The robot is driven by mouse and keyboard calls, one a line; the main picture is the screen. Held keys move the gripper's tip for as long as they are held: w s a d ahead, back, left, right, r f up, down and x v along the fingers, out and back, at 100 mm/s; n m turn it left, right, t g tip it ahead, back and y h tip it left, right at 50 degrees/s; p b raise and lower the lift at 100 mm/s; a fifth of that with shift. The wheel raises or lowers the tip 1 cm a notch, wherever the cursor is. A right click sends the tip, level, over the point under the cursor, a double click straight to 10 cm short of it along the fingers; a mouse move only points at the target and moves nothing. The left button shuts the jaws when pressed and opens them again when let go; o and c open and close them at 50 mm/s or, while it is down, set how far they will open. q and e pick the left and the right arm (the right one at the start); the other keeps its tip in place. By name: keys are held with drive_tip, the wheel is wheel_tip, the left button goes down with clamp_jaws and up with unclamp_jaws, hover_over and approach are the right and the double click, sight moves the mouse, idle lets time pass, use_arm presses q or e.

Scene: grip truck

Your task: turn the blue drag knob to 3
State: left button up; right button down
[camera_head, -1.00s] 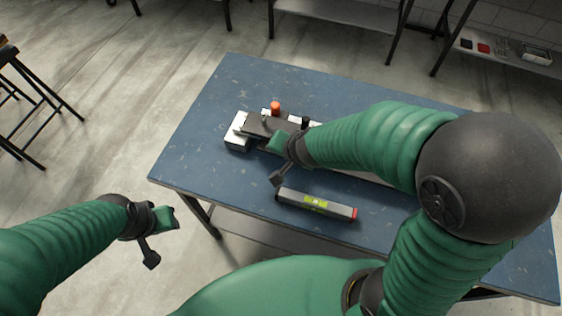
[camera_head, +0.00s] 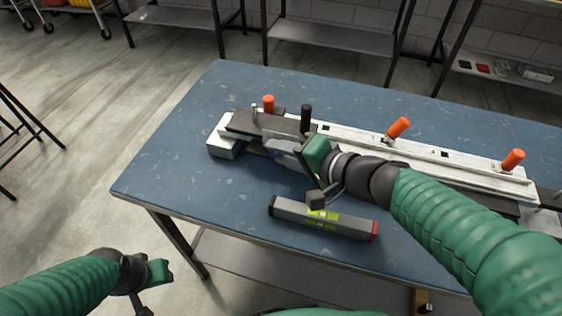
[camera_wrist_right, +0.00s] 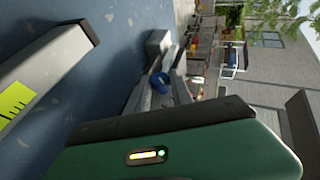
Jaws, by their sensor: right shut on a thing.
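The blue drag knob (camera_wrist_right: 160,82) shows in the right wrist view as a small round blue part on a grey truck (camera_wrist_right: 139,98). In the head view the truck (camera_head: 286,146) is a grey block at the near side of the rail, with a small patch of blue below it. My right gripper (camera_head: 304,152) is shut on the truck; its green finger (camera_wrist_right: 170,150) hides part of it in the wrist view. The number the knob points to cannot be read. My left gripper (camera_head: 150,280) hangs off the table's near-left side, away from the truck; its jaw gap does not show clearly.
The long white rail (camera_head: 450,168) lies across the blue table (camera_head: 180,120), with orange pegs (camera_head: 398,128) and a black post (camera_head: 306,117). A grey level (camera_head: 322,216) with a red end lies in front. The table's left part is clear.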

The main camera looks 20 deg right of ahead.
drive_tip(key=f+t+y+b, duration=0.1)
drive_tip(key=b, duration=0.2)
drive_tip(key=shift+d+f+m, duration=0.1)
drive_tip(key=shift+f+m, duration=0.05)
drive_tip(key=shift+m, duration=0.15)
drive_tip(key=shift+t+y+b, duration=0.5)
drive_tip(key=shift+t+b, duration=0.2)
drive_tip(key=shift+b, duration=0.4)
drive_tip(key=shift+r, duration=0.2)
drive_tip(key=c, duration=1.2)
unclamp_jaws()
drive_tip(key=shift+s, duration=0.1)
drive_tip(key=shift+o, duration=0.2)
